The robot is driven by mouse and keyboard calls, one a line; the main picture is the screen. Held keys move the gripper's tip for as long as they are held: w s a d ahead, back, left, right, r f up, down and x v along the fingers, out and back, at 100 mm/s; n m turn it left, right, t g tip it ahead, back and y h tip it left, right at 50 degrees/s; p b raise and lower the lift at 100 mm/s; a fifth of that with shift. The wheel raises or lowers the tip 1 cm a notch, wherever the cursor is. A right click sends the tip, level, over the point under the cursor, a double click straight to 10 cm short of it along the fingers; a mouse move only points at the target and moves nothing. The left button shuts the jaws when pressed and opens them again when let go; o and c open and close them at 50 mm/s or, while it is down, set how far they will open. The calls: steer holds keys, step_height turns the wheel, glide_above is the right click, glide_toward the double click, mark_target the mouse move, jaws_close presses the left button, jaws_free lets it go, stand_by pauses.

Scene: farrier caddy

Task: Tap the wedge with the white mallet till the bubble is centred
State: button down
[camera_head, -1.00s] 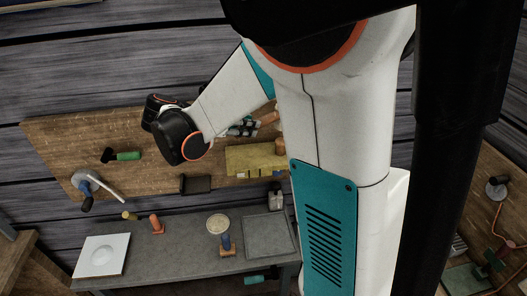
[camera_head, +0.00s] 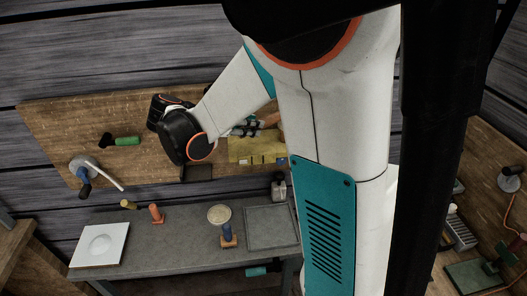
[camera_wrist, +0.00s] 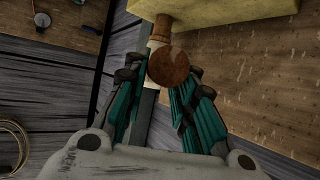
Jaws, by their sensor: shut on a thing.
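My gripper (camera_head: 250,127) is at the wall board, just above a yellow block (camera_head: 256,148) in the head view, partly hidden by my arm. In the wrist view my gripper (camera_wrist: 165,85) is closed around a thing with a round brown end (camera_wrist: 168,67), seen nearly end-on. A pale and brown shaft-like part shows behind that end, close to the yellow block (camera_wrist: 215,12). I cannot tell whether this held thing is the white mallet. I cannot make out the wedge or the bubble in either view.
A grey bench (camera_head: 180,228) below the board holds a white plate (camera_head: 98,245) with a round centre, an orange peg (camera_head: 156,213), a pale disc (camera_head: 219,214) and a grey tray (camera_head: 270,227). A green-handled tool (camera_head: 126,141) is on the board.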

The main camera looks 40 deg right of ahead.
step_height(320, 180, up, 6)
steer(key=p, duration=0.3)
steer(key=shift+f+p, duration=0.15)
steer(key=shift+p, duration=0.15)
steer(key=shift+f, duration=0.15)
steer(key=shift+f+b, duration=0.2)
steer(key=shift+b, duration=0.15)
step_height(320, 180, down, 5)
steer(key=b, duration=0.4)
steer(key=shift+f, duration=0.15)
steer(key=shift+r+p, duration=1.7)
steer(key=shift+r, duration=1.05)
